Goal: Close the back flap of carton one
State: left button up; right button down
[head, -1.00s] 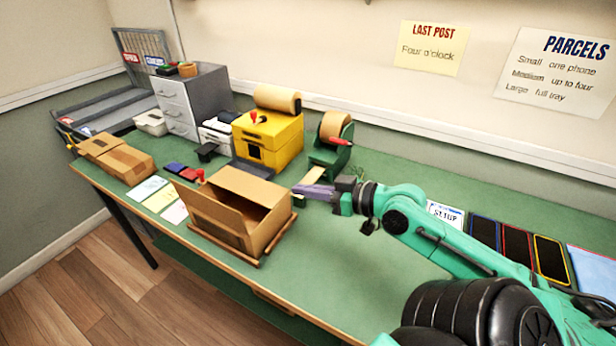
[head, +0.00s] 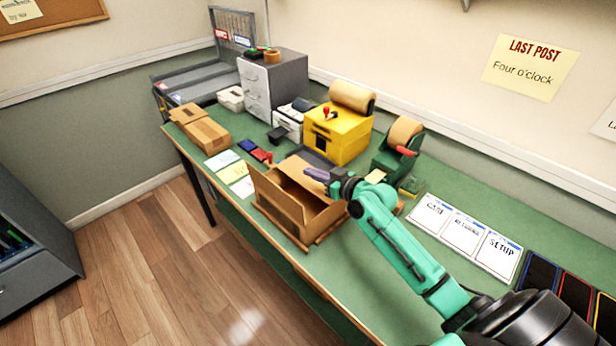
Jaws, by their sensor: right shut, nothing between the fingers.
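An open brown carton (head: 281,206) sits in a wooden frame near the front edge of the green bench. I take it as carton one; no number can be read on it. Its front side faces me, and its inside shows in part. Its back flap (head: 296,166) seems to stand up behind the opening, partly hidden by my right gripper. My right gripper (head: 314,174) is shut and empty, above the carton's back right part. I cannot tell whether it touches the flap. My left gripper is out of view.
A yellow box machine (head: 338,138) with a brown roll and a green tape dispenser (head: 391,160) stand close behind the carton. A closed carton (head: 203,133) lies at the left. Labelled white cards (head: 465,235) lie to the right. Red and blue pads (head: 255,150) are left of the carton.

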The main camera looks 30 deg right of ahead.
aim_at(302, 184)
jog(key=shift+r+x, duration=0.25)
jog(key=shift+x, duration=0.9)
notch_tip(302, 184, down, 4)
jog(key=shift+a+r, duration=0.1)
jog(key=shift+r, duration=0.1)
jog(key=shift+s+f, duration=0.2)
jog(key=shift+f, duration=0.25)
jog(key=shift+w, duration=0.1)
jog(key=shift+f+b, duration=0.85)
jog(key=shift+b, duration=0.25)
jog(key=shift+r, duration=0.2)
jog(key=shift+f, duration=0.1)
jog(key=shift+s, duration=0.2)
